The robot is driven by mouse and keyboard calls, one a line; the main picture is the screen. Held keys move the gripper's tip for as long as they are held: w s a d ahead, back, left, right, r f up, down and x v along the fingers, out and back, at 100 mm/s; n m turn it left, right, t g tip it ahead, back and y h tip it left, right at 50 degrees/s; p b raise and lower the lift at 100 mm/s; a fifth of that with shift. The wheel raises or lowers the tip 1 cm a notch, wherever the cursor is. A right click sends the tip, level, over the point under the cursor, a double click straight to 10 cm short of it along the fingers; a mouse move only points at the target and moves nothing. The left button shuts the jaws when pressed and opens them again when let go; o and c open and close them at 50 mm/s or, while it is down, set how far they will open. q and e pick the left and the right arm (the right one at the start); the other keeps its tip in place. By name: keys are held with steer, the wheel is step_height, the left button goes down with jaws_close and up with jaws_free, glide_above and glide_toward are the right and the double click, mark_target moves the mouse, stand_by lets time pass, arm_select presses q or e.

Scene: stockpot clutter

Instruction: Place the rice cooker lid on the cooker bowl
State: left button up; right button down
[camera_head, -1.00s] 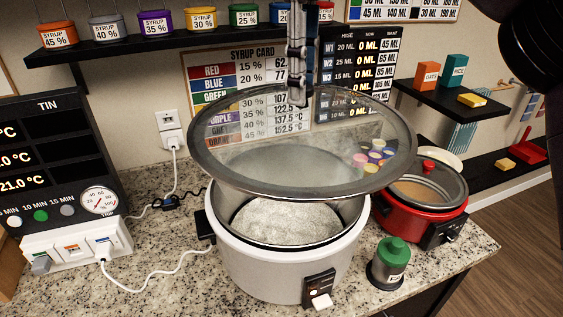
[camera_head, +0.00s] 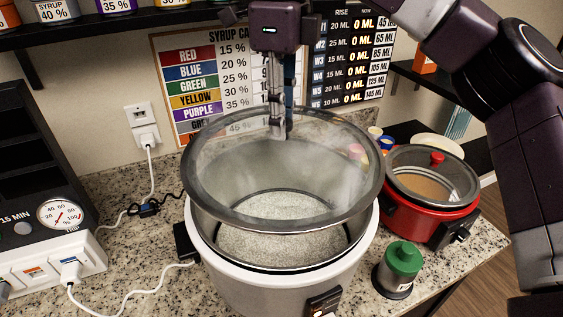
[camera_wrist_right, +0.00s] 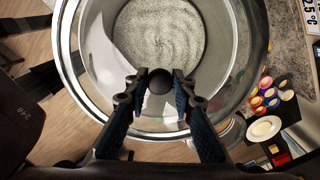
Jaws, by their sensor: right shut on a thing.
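The glass rice cooker lid (camera_head: 225,160) with a grey rim hangs over the white rice cooker (camera_head: 225,275). My right gripper (camera_head: 278,128) is shut on the lid's knob and points down; in the right wrist view the gripper (camera_wrist_right: 159,80) has its fingers around the round black knob (camera_wrist_right: 159,81). The lid is a little above the cooker bowl (camera_head: 345,240) and slightly tilted, covering most of its opening. White grainy contents (camera_head: 285,240) show in the bowl, partly through the glass. My left gripper is not in view.
A red pot with a glass lid (camera_head: 405,215) stands right of the cooker. A green-capped jar (camera_head: 401,265) stands at front right. A timer panel (camera_head: 55,230) with cords is at left. A shelf (camera_head: 100,35) with syrup tubs runs above.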

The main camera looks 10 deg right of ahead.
mark_target(281, 157)
step_height(281, 157, down, 2)
steer(key=shift+s+f, duration=0.15)
steer(key=shift+f, duration=1)
step_height(281, 157, down, 3)
steer(key=shift+f+p, duration=0.1)
steer(key=shift+p, duration=0.4)
steer(key=shift+f, duration=0.25)
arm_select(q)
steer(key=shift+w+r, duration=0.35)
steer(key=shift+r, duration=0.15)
